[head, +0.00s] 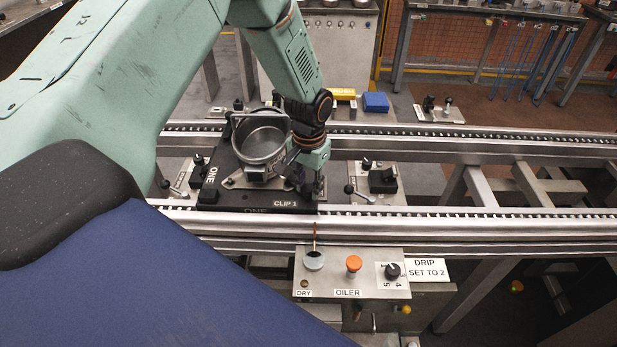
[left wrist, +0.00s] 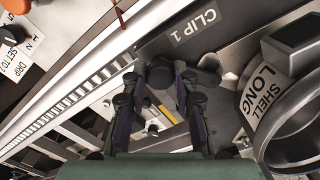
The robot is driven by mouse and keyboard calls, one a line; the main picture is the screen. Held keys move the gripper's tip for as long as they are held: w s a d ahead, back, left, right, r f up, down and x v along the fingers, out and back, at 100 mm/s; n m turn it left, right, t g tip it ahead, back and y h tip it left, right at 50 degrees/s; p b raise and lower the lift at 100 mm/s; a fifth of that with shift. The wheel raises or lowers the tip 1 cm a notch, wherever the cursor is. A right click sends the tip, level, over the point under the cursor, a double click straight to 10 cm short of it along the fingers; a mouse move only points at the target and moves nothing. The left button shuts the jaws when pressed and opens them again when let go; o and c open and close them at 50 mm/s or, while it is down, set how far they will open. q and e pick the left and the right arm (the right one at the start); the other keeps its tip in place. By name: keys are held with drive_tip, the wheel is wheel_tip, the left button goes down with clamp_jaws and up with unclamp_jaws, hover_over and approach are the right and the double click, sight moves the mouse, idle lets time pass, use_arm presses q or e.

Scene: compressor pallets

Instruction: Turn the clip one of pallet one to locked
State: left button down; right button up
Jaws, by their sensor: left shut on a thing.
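Pallet one (head: 236,198) is a dark plate marked ONE on the conveyor, with a CLIP 1 label on its front edge. It bears a silver ring-shaped shell (head: 262,135), which reads SHELL LONG in the left wrist view (left wrist: 264,88). My left gripper (head: 311,184) is over the pallet's front right corner, beside the shell. In the left wrist view my left gripper (left wrist: 162,82) has its fingers around the dark knob of clip one (left wrist: 160,73), near the CLIP 1 label. The gripper is shut on it. The fingers partly hide the clip, and I cannot read its setting. My right gripper is out of view.
Two conveyor rails (head: 450,222) run across. In front is an oiler panel (head: 350,285) with an orange button and a dial; a sign (head: 425,270) reads DRIP SET TO 2. A blue block (head: 376,102) lies behind the far rail. Right of the pallet, the near rail is clear.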

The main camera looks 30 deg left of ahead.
use_arm(q)
drive_tip(key=shift+w+r+n+p, duration=0.25)
drive_tip(key=shift+n+p, duration=0.2)
drive_tip(key=shift+n, duration=0.25)
drive_tip(key=c, duration=1.4)
unclamp_jaws()
drive_tip(key=shift+c, duration=0.2)
drive_tip(key=o, duration=0.4)
drive_tip(key=shift+s+f, duration=0.15)
drive_tip(key=shift+s, duration=0.05)
wheel_tip(320, 180, up, 12)
